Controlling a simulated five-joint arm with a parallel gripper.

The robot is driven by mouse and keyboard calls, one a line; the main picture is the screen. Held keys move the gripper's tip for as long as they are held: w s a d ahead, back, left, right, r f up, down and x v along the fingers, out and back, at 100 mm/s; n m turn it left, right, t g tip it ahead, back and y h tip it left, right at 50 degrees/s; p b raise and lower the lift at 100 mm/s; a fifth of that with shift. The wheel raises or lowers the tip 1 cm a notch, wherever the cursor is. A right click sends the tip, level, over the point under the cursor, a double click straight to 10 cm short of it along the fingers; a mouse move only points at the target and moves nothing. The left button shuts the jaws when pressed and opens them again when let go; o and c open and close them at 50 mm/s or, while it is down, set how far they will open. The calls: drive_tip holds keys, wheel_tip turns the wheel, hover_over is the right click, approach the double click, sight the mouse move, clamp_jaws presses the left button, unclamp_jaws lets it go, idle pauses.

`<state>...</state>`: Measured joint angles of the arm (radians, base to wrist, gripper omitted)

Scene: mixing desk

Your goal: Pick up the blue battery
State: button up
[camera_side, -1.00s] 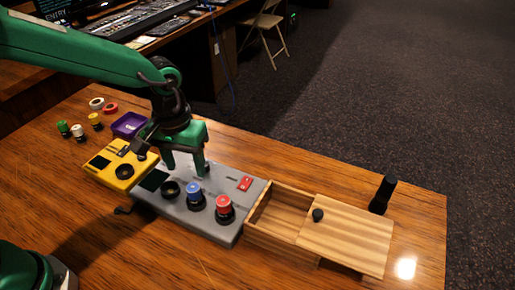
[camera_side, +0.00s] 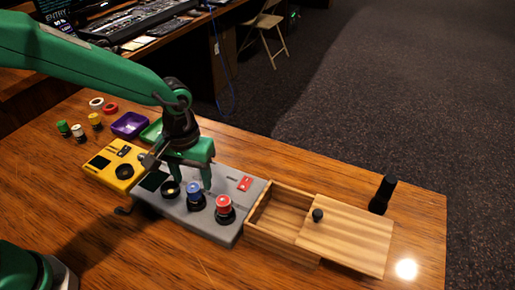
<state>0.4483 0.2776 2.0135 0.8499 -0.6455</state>
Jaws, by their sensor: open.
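The blue battery (camera_side: 193,189) stands upright in a round black holder on the grey panel box (camera_side: 187,222). My gripper (camera_side: 190,182) is open with its green fingers pointing down. In this view its fingertips are beside and just behind the top of the blue battery, one on either side. I cannot tell whether they touch it or how far away they are in depth.
A yellow device (camera_side: 113,167) sits left, a wooden box (camera_side: 280,244) with a half-open lid right. A black cylinder (camera_side: 382,195) stands beyond it.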

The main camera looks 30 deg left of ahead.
sight(193, 186)
drive_tip(key=shift+s+a+f, duration=0.1)
drive_tip(key=shift+f, duration=2.35)
drive_tip(key=c, duration=1.1)
drive_tip(key=shift+c, duration=0.2)
drive_tip(key=shift+r, duration=0.2)
drive_tip(key=shift+r, duration=0.55)
drive_tip(key=r, duration=0.3)
drive_tip(key=shift+s+d+r, duration=0.1)
drive_tip(key=shift+s+d, duration=0.2)
drive_tip(key=shift+s, duration=0.05)
drive_tip(key=s+d+r, duration=0.6)
drive_tip(key=s, duration=0.3)
drive_tip(key=shift+r, duration=0.2)
